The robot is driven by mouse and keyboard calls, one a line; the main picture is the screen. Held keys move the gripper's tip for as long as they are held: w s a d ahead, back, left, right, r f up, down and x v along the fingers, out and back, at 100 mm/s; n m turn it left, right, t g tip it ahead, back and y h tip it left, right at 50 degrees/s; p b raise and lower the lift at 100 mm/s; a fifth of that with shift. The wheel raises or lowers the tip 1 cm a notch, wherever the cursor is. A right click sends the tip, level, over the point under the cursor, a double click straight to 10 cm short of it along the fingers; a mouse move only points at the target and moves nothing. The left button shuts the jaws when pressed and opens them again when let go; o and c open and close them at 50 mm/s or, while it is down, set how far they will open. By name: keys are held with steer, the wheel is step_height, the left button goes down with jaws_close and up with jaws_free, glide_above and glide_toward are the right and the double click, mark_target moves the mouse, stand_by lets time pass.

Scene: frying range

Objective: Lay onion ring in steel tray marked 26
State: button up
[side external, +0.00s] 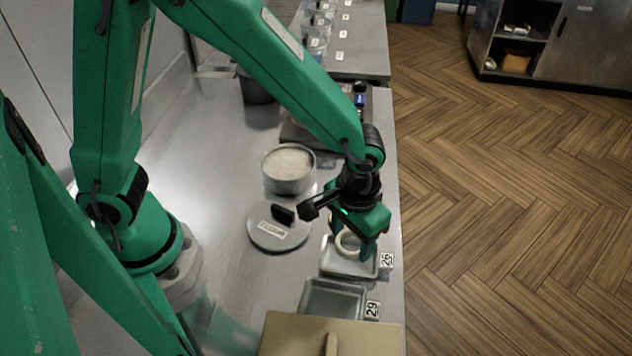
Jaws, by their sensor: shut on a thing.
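My gripper (363,248) points down and is shut on the onion ring. The small steel tray marked 26 (347,267) lies directly below, near the right edge of the steel counter, with its number label (386,260) at its right. The ring shows over the far part of this tray. I cannot tell whether it touches the tray floor.
An empty steel tray marked 29 (333,298) lies just nearer. A tan box-like lid (325,337) is at the front. A round lid with a black handle (279,234) and a round tin of pale contents (289,170) stand to the left.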

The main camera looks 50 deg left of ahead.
steer(key=shift+f, duration=1.05)
steer(key=o, duration=0.8)
steer(key=shift+o, duration=0.2)
step_height(320, 180, up, 7)
stand_by(0.9)
stand_by(0.3)
